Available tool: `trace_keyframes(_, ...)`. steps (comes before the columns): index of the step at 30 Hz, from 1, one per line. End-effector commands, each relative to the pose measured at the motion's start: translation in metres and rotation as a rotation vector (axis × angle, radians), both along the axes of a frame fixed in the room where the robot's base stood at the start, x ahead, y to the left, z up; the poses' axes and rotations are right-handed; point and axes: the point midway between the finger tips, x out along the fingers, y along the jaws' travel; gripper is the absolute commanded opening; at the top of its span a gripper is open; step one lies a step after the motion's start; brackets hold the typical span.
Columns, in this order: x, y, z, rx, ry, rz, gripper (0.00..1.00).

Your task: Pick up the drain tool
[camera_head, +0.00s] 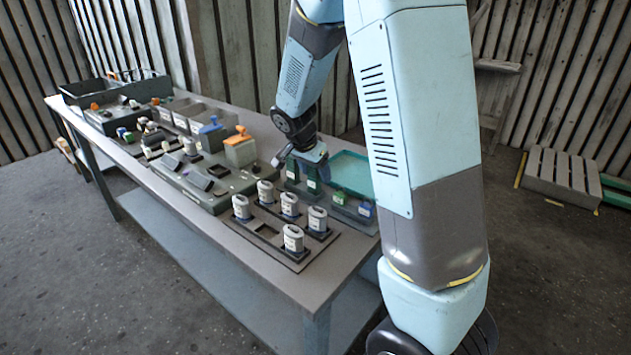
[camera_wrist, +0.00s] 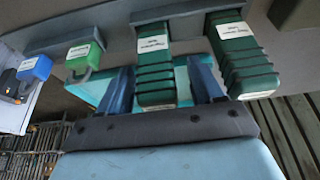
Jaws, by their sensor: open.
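Two dark green ribbed tools with white labels show in the wrist view, a middle one (camera_wrist: 155,73) and a right one (camera_wrist: 247,68). Their labels are too blurred to read, so I cannot tell which is the drain tool. My gripper (camera_wrist: 163,82) is open, with one dark blue finger on each side of the middle green tool. I cannot tell whether either finger touches it. In the head view, my gripper (camera_head: 308,158) is low over the bench, beside the small green tools (camera_head: 313,182), and partly hides that spot.
A teal tray (camera_head: 350,173) lies behind. A grey holder (camera_head: 268,233) with several white canisters is in front. Bins and small parts crowd the bench (camera_head: 240,270) to the left.

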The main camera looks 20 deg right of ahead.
Motion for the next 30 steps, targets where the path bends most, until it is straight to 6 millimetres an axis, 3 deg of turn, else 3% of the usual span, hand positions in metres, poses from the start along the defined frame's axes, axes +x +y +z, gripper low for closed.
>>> trace_keyframes(9, 0.001, -0.0019, -0.0045, 0.0, 0.0, -0.001, 0.66)
trace_keyframes(23, 0.0011, -0.0022, -0.0043, 0.0, 0.0, -0.001, 0.22)
trace_keyframes(30, 0.0012, -0.0023, -0.0037, 0.0, -0.001, -0.002, 0.2)
